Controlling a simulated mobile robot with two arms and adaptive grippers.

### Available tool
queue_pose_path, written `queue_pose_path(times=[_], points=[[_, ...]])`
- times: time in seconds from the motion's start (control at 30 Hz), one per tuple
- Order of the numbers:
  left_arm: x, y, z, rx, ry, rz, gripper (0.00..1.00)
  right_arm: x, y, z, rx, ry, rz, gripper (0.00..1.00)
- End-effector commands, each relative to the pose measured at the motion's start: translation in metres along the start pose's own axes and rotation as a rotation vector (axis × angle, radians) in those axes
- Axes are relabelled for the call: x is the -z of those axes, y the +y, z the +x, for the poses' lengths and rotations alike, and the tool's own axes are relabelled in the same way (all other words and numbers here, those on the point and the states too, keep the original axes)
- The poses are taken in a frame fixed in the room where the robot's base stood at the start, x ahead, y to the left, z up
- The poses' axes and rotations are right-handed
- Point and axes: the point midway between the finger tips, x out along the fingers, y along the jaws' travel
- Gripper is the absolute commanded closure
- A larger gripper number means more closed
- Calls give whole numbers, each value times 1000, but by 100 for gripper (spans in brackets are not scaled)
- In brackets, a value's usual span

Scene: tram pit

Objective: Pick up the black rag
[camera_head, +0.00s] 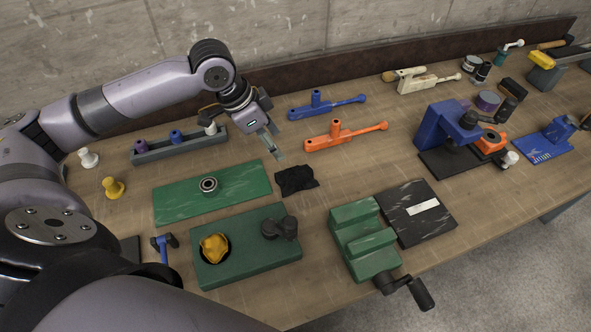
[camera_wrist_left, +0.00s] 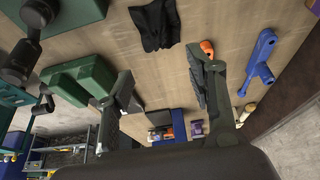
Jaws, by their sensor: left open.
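The black rag (camera_head: 296,180) lies crumpled on the wooden workbench, just right of the green mat in the head view. It also shows at the top of the left wrist view (camera_wrist_left: 158,25). My left gripper (camera_head: 275,152) hangs above the bench, up and a little left of the rag, apart from it. In the left wrist view its two fingers (camera_wrist_left: 162,85) are spread with nothing between them, and the rag lies beyond the fingertips. My right gripper is not in view.
A green mat (camera_head: 240,187) with a bearing lies left of the rag, a green block (camera_head: 245,270) below it. Orange (camera_head: 345,135) and blue (camera_head: 325,106) tools lie behind. A green vise (camera_head: 362,240) stands lower right. Bare wood lies right of the rag.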

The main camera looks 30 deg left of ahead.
Motion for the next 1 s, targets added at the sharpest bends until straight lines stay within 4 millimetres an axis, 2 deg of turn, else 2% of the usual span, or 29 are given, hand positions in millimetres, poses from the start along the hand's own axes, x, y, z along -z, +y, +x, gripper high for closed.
queue_pose_path(times=[0.1,0.3,0.53,0.67,0.77,0.9,1.0], points=[[1,1,26,-5,-2,-2,50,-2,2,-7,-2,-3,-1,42],[0,1,66,-3,-1,-1,50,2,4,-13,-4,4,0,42],[0,0,87,0,0,0,50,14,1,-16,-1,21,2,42],[0,1,98,-2,-1,-1,50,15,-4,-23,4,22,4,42],[-1,2,113,-3,-1,-2,50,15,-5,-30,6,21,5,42],[-2,2,132,-1,0,-1,50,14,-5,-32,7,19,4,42],[-2,1,138,1,-1,1,50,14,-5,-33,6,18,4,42]])
